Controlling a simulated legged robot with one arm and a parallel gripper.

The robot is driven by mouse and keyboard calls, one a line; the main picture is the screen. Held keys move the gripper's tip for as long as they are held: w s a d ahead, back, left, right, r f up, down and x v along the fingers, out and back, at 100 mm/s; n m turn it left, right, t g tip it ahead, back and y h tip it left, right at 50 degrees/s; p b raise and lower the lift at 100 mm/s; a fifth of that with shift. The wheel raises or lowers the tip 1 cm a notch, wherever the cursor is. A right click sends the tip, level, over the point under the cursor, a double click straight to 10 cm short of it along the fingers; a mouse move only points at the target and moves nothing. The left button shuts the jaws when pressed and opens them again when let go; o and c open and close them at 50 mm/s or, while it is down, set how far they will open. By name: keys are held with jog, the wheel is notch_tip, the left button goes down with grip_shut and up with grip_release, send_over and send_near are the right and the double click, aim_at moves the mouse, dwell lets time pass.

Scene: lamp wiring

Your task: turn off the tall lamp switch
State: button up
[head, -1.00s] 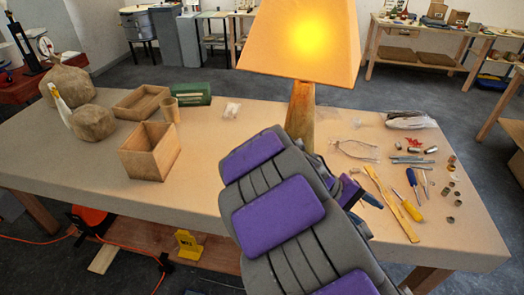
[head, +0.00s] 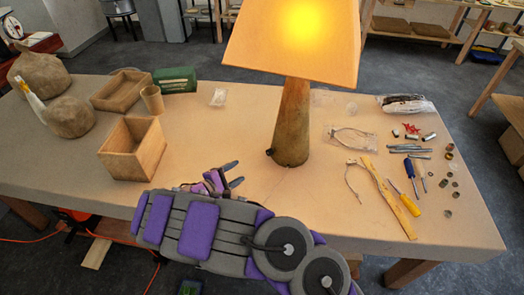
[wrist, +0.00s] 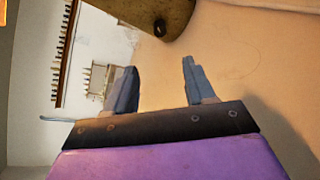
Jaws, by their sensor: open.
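The tall lamp (head: 291,125) stands upright on the table, its shade (head: 290,45) glowing yellow. A small dark switch knob (head: 270,152) sits low on the left side of its wooden base. In the wrist view, the lamp base (wrist: 130,12) is at the top, with the dark round knob (wrist: 160,27) on it. My gripper (head: 239,172) is open and empty, left of the lamp base and apart from it. In the wrist view, my gripper (wrist: 159,66) has its two fingers spread below the knob. The fingers do not touch the knob.
A wooden table (head: 225,140) carries everything. An open wooden box (head: 133,150), a green box (head: 175,79) and sacks (head: 70,117) stand on the left. A yellow ruler (head: 388,198), screwdrivers (head: 405,198) and small parts lie on the right.

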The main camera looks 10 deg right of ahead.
aim_at(267, 153)
jog(key=b+x, duration=0.3)
jog(key=x, duration=1.3)
jog(key=shift+s+f, duration=0.15)
jog(key=shift+w+d, duration=0.45)
jog(key=shift+c, duration=0.2)
grip_shut()
